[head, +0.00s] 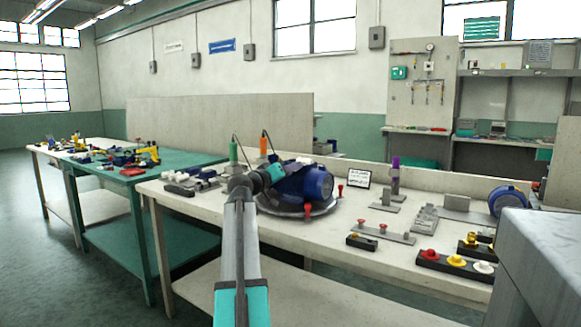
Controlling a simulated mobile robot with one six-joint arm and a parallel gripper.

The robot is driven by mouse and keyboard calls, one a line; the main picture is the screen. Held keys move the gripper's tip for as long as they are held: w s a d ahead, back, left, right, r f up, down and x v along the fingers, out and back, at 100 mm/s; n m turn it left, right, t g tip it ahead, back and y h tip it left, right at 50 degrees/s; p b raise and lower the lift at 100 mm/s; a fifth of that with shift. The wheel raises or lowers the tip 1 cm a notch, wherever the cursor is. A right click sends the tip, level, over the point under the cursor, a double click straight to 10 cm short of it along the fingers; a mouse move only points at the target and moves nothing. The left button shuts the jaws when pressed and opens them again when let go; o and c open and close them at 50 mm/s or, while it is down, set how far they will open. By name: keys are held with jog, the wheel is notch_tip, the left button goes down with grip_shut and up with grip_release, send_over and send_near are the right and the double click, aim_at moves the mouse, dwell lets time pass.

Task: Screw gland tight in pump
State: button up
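A blue pump (308,184) lies on a round grey plate (322,209) on the near white workbench. My arm reaches up from the bottom of the head view and bends right at its top. My gripper (279,171) is at the upper left side of the pump, close to it or touching. Its fingertips are too small and hidden to see, so I cannot tell whether it is open or shut. I cannot make out the gland; it may be hidden by my gripper or the pump.
A second blue round part (508,201) stands far right. Green and orange bottles (264,143) stand behind.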

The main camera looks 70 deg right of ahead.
jog(key=shift+s+f, duration=0.1)
dwell(0.8)
grip_shut()
jog(key=shift+b, duration=0.3)
jog(key=m+b, duration=0.2)
jog(key=b, duration=0.2)
jog(key=shift+f, duration=0.1)
grip_release()
jog(key=shift+r+m, duration=0.2)
jog(key=shift+m, duration=0.1)
jog(key=shift+p, duration=0.65)
